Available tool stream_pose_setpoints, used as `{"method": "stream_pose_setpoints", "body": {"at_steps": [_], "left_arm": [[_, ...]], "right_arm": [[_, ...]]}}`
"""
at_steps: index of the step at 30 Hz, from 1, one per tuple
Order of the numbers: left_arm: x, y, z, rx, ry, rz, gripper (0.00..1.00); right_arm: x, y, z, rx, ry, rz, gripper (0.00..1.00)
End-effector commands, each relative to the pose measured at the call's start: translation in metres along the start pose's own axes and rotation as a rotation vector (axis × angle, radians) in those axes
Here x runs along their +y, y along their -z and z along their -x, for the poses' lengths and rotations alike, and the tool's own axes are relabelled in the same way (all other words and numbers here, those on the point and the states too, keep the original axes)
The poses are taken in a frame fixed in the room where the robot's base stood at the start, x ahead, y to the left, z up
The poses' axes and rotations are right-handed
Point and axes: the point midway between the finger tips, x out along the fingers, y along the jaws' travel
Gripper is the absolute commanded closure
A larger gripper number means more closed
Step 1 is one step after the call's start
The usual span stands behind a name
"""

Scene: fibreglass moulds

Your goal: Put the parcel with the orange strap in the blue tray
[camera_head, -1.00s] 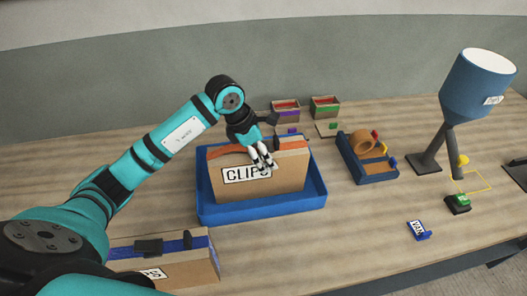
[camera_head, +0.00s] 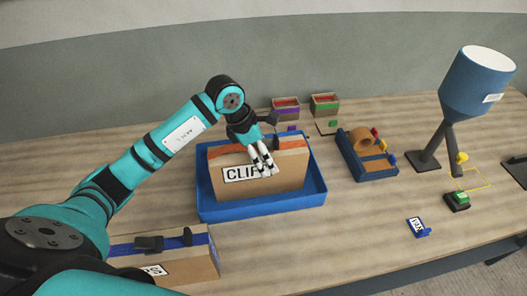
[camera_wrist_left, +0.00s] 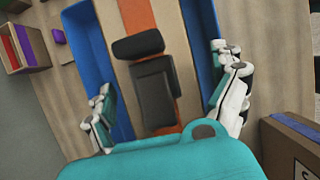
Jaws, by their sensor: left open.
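The parcel with the orange strap (camera_head: 283,178) stands inside the blue tray (camera_head: 262,209), its CLIPS label partly covered by my fingers. My left gripper (camera_head: 262,166) is open at the parcel's top and front. In the left wrist view my left gripper (camera_wrist_left: 168,103) has its fingers spread on either side of the parcel (camera_wrist_left: 188,60), with the orange strap and a dark handle between them. The tray's blue walls (camera_wrist_left: 90,45) show at both sides there. I cannot tell whether the fingers touch the parcel. My right gripper is not in view.
A parcel with a blue strap (camera_head: 190,270) stands at the front left, near my arm. A blue organiser with a tape roll (camera_head: 368,178) lies right of the tray. Small boxes (camera_head: 285,108) stand behind it. A lamp (camera_head: 478,85) stands at the right.

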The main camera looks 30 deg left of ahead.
Motion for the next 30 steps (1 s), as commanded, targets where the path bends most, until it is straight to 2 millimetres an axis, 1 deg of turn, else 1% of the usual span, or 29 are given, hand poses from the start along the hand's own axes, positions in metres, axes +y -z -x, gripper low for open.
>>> {"method": "stream_pose_setpoints", "body": {"at_steps": [5,12,15,18,23,30], "left_arm": [[0.002,0.0,0.025,-0.002,-0.007,-0.002,0.05],[0.002,0.0,0.078,-0.002,-0.007,-0.001,0.05],[0.001,0.0,0.096,-0.002,-0.005,-0.001,0.05],[0.001,0.0,0.109,-0.001,-0.003,-0.001,0.05],[0.0,0.0,0.119,0.0,0.0,0.001,0.05],[0.0,0.0,0.121,0.0,0.0,0.001,0.05]], "right_arm": [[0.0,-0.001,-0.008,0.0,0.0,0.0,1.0],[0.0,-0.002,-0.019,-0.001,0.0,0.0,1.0],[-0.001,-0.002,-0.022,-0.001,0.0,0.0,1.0],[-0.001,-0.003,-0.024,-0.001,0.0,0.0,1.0],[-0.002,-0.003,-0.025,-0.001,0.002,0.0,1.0],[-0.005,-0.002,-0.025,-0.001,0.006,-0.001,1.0]]}}
